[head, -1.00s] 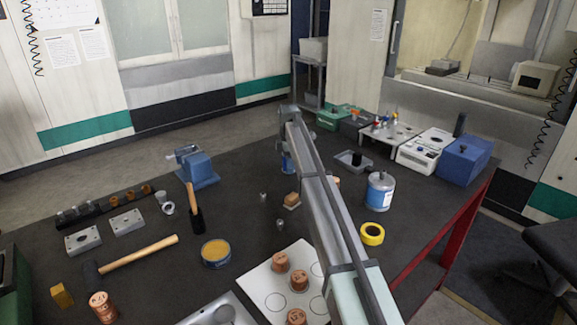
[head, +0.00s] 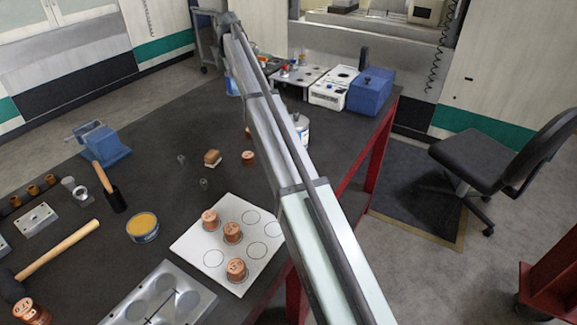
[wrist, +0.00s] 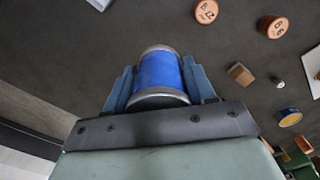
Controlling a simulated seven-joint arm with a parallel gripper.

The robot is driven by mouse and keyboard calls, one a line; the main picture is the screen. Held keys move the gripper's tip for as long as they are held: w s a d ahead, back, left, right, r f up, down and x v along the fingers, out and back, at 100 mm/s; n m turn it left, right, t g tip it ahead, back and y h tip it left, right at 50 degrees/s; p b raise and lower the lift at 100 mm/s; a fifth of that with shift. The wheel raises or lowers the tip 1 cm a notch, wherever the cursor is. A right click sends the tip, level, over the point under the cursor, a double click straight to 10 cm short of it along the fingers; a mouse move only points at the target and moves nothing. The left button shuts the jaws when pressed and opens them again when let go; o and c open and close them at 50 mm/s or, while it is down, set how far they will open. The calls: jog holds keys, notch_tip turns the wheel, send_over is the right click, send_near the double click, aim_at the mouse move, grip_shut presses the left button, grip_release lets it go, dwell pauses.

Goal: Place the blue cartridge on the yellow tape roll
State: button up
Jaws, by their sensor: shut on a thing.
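The blue cartridge (wrist: 158,72), a cylinder with silver end rims, sits between the blue fingers of my gripper (wrist: 158,82) in the wrist view. My gripper is shut on it, with dark table behind. In the head view a bit of blue, seemingly the cartridge (head: 232,86), shows left of my arm near the table's far end; my arm hides most of my gripper there.
The white-and-blue can (head: 301,127) is partly behind my arm. Machines, including a blue box (head: 370,92), line the far right edge.

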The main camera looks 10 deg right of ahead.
jog(key=s+d+r+m, duration=0.1)
jog(key=s+d, duration=0.6)
jog(key=s, duration=0.4)
jog(key=s+d, duration=0.7)
jog(key=s, duration=0.4)
jog(key=s+f+n, duration=0.2)
jog(key=s+f, duration=0.1)
jog(key=s, duration=0.7)
jog(key=shift+f, duration=4.6)
jog(key=shift+s+a+f, duration=0.1)
jog(key=shift+f, duration=0.05)
jog(key=o, duration=1.1)
jog(key=shift+o, duration=0.2)
